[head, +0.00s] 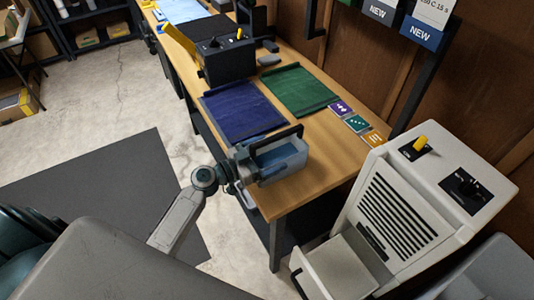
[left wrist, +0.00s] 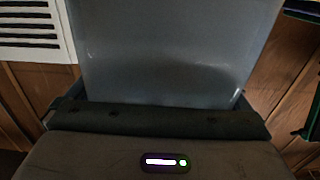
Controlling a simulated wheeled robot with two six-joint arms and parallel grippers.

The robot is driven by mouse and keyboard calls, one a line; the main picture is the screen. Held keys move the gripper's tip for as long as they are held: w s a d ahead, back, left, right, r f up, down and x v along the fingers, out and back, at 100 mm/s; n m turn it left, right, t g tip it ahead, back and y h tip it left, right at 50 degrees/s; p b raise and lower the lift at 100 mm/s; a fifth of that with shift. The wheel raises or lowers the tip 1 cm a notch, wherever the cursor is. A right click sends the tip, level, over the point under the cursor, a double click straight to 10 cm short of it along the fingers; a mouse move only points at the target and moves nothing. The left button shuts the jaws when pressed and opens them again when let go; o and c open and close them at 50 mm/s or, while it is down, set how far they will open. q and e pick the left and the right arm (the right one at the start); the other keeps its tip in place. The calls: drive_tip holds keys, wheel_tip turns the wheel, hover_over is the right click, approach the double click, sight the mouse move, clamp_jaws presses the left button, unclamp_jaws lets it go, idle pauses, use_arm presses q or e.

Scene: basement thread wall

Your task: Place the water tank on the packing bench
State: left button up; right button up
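The water tank (head: 281,160) is a translucent blue-grey box with a dark handle along its top. In the head view it is at the near end of the packing bench (head: 318,185), over the left front corner. My left gripper (head: 243,168) is at the tank's left side and appears shut on it; the fingertips are mostly hidden. In the left wrist view the tank (left wrist: 175,50) fills the middle, close against the gripper. I cannot tell whether its base touches the bench top. My right gripper is not in view.
A blue mat (head: 240,108), a green mat (head: 300,90) and small coloured cards (head: 357,123) lie farther along the bench. A black box with switches (head: 228,60) stands behind. A pale vented machine (head: 395,215) with an open lower drawer (head: 338,268) stands right of the bench.

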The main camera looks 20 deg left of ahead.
use_arm(q)
drive_tip(key=shift+r, duration=0.2)
drive_tip(key=b+v, duration=0.6)
drive_tip(key=v, duration=0.6)
drive_tip(key=shift+f+b, duration=0.15)
drive_tip(key=shift+b, duration=0.25)
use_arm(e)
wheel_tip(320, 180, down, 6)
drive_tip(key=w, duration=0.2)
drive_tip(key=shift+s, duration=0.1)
